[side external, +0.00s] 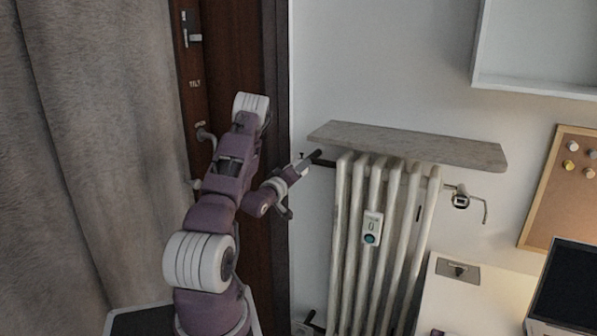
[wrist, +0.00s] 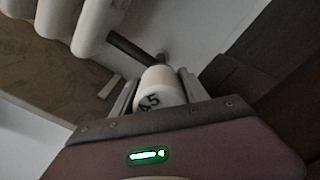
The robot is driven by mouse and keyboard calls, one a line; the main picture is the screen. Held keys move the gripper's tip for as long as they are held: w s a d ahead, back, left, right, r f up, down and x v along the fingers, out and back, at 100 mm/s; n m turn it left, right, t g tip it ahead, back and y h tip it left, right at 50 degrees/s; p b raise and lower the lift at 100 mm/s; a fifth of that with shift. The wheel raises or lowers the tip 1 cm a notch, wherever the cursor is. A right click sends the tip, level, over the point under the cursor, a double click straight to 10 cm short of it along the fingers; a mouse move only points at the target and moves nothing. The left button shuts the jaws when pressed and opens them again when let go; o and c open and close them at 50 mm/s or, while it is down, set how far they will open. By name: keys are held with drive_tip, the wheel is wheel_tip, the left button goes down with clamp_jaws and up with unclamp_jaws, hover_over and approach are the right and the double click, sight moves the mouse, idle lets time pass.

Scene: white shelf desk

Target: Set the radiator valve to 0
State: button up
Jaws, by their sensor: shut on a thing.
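The radiator valve is a white rounded knob (wrist: 158,88) with dark digits, of which a 5 and part of a 4 show in the wrist view. It sits on a dark pipe (wrist: 130,50) leading to the radiator. My gripper (wrist: 154,93) is shut on the knob, with one finger on each side of it. In the side view my gripper (side external: 300,166) is at the radiator's upper left end and mostly hides the knob. The rest of the dial and its pointer mark are hidden.
The white ribbed radiator (side external: 380,230) stands against the wall under a grey shelf board (side external: 410,145). A small device with a display (side external: 372,228) hangs on its ribs. A dark door frame (side external: 272,200) is close to my arm. A desk stands at right.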

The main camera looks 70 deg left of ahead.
drive_tip(key=m, duration=0.5)
drive_tip(key=shift+m, duration=0.3)
drive_tip(key=m, duration=0.4)
drive_tip(key=shift+f+m, duration=0.1)
drive_tip(key=shift+m, duration=0.2)
drive_tip(key=m, duration=0.5)
drive_tip(key=shift+s+a, duration=0.15)
drive_tip(key=shift+s+a+m, duration=0.1)
drive_tip(key=shift+m, duration=2.7)
drive_tip(key=o, duration=1.4)
drive_tip(key=shift+c, duration=0.2)
